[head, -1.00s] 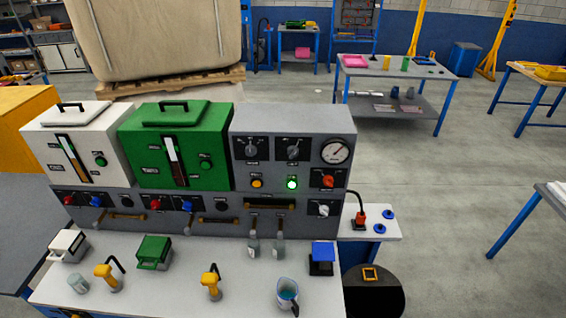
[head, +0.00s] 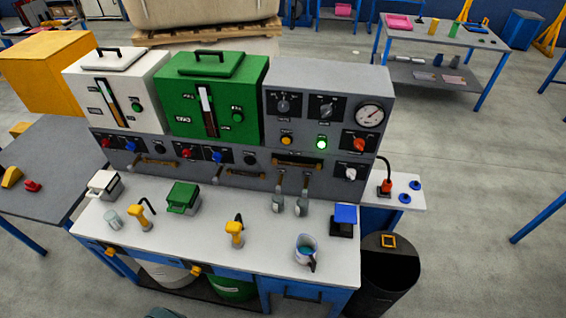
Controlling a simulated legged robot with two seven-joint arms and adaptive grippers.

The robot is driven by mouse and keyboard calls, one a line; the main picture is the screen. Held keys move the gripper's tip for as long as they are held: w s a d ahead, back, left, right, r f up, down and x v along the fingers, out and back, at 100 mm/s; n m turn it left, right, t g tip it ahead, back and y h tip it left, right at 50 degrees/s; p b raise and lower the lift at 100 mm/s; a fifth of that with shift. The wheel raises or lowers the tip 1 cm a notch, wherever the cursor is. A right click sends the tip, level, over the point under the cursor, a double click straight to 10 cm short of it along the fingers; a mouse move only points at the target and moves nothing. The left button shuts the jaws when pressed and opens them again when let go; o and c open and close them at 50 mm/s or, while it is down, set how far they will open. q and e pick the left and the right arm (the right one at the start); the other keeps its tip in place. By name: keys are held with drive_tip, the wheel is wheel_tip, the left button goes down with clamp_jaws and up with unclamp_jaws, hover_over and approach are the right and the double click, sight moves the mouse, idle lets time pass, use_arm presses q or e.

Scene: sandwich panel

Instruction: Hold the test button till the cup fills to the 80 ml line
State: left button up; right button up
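A grey panel (head: 330,87) stands at the back of the white bench. It carries an orange button (head: 286,140), a lit green button (head: 322,142), a red knob (head: 360,143), dark knobs and a round gauge (head: 369,116). The labels are too small to read, so I cannot tell which is the test button. A clear jug (head: 306,246) with blue liquid stands at the bench's front right. A small clear cup (head: 113,218) stands at the front left. No measuring line or fill level is readable. Neither gripper shows in the head view.
White (head: 120,103) and green (head: 212,97) machines stand left of the panel. Yellow-handled tools (head: 144,217), small white and green boxes and a blue-topped block (head: 345,215) occupy the bench (head: 190,245). A black bin (head: 388,275) stands at its right. Open floor lies further right.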

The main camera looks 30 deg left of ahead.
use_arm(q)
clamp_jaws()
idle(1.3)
